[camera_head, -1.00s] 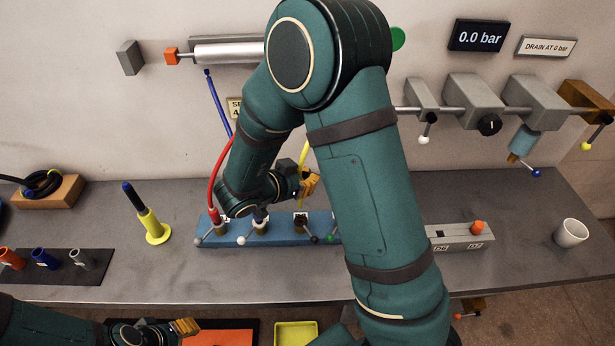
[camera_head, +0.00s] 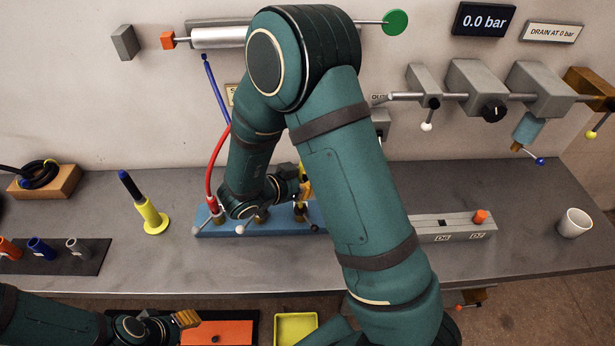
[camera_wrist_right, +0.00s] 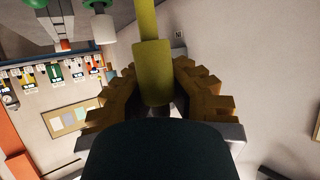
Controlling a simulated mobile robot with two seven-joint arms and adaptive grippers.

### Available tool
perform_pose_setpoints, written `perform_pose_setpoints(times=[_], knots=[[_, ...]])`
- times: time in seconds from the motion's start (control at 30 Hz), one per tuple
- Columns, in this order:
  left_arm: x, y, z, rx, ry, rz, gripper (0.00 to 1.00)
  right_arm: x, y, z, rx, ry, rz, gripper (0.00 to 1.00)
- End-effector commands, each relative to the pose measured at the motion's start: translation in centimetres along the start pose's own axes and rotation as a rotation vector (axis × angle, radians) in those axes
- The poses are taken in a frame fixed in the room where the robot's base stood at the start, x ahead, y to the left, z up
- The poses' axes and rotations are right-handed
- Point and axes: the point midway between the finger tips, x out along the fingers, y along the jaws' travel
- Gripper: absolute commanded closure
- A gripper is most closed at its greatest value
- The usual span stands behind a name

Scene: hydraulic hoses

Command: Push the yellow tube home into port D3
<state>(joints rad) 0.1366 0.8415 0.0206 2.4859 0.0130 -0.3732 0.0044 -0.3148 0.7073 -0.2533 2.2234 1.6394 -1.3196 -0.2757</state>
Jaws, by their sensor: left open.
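The yellow tube (camera_wrist_right: 148,20) runs between the fingers of my right gripper (camera_wrist_right: 155,92) in the right wrist view, and its thicker yellow end sleeve sits in the jaws, which close on it from both sides. In the head view this gripper (camera_head: 304,188) is partly behind my right arm, just above the right part of the blue port block (camera_head: 225,230). Only a short piece of the tube shows there. The port label under it is unreadable and the tube's lower end is hidden. My left gripper (camera_head: 187,318) is open and empty at the lower left, in front of the bench.
A red hose (camera_head: 211,172) and a blue hose (camera_head: 216,90) rise left of my right arm. A yellow stand (camera_head: 152,217) is left of the block. A grey block (camera_head: 452,222) marked D6 and D7 and a white cup (camera_head: 574,223) stand right. The gauge (camera_head: 484,20) reads 0.0 bar.

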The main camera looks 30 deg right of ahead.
Motion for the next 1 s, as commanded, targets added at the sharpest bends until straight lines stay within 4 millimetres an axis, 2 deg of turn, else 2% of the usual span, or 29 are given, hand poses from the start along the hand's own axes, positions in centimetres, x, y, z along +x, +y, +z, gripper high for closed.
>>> perform_pose_setpoints(times=[0.67,1.0], knots=[[0.29,-0.07,0.02,0.001,0.0,0.0,0.53,0.23,0.0,0.47,0.0,0.0,0.0,1.0],[-0.27,0.14,-0.05,0.001,0.0,0.0,0.53,0.19,0.0,0.39,0.0,0.0,0.003,1.0]])
